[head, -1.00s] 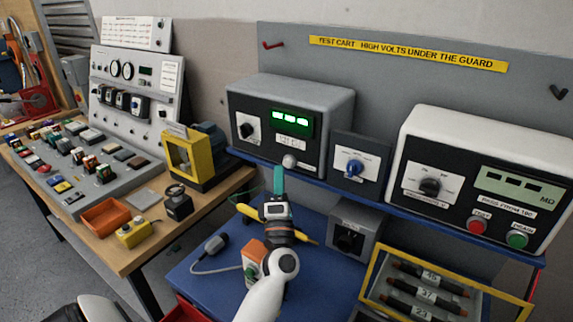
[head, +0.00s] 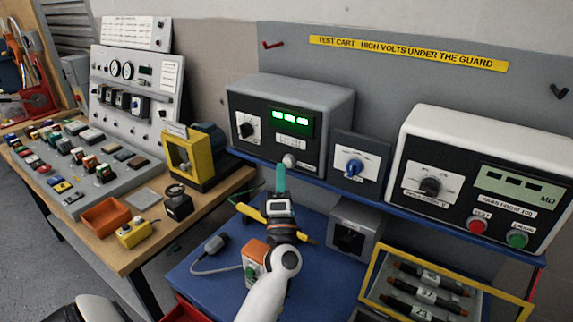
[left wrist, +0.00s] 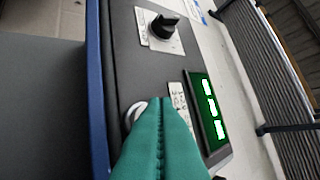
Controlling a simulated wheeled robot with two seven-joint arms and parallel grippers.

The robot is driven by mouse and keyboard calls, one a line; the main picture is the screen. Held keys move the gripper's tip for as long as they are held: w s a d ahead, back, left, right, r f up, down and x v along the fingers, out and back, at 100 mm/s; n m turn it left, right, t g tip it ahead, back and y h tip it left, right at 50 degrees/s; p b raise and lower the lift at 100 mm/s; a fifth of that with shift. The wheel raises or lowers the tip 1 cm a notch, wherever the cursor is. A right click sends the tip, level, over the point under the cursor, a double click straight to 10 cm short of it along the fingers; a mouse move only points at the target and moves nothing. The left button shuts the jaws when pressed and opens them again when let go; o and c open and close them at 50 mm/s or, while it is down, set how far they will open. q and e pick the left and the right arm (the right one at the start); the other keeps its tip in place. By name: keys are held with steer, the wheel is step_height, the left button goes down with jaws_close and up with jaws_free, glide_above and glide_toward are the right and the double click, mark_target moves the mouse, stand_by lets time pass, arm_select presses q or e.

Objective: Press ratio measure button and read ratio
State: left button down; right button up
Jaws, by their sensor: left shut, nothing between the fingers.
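The ratio meter (head: 290,125) is a grey box with a black face on the blue shelf. Its green display (head: 291,118) is lit, but the digits are too blurred to read. A round pale button (head: 289,160) sits low on its face. My left gripper (head: 280,172), with teal fingers, is shut and empty, its tips just below the button. In the left wrist view the teal fingers (left wrist: 160,140) partly cover the button (left wrist: 135,113); I cannot tell whether they touch it. A black knob (left wrist: 163,25) also shows there. My right gripper is not in view.
A selector box with a blue knob (head: 354,167) and a white insulation tester (head: 487,180) stand to the right. A yellow-framed guard (head: 373,268) is at the lower right. A wooden bench (head: 125,258) with a relay board stands left.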

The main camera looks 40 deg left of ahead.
arm_select(q)
steer(key=shift+w, duration=0.45)
stand_by(0.6)
steer(key=shift+s, duration=0.9)
steer(key=s+p, duration=0.1)
steer(key=s, duration=0.5)
steer(key=shift+d, duration=0.4)
steer(key=shift+f, duration=0.1)
stand_by(0.5)
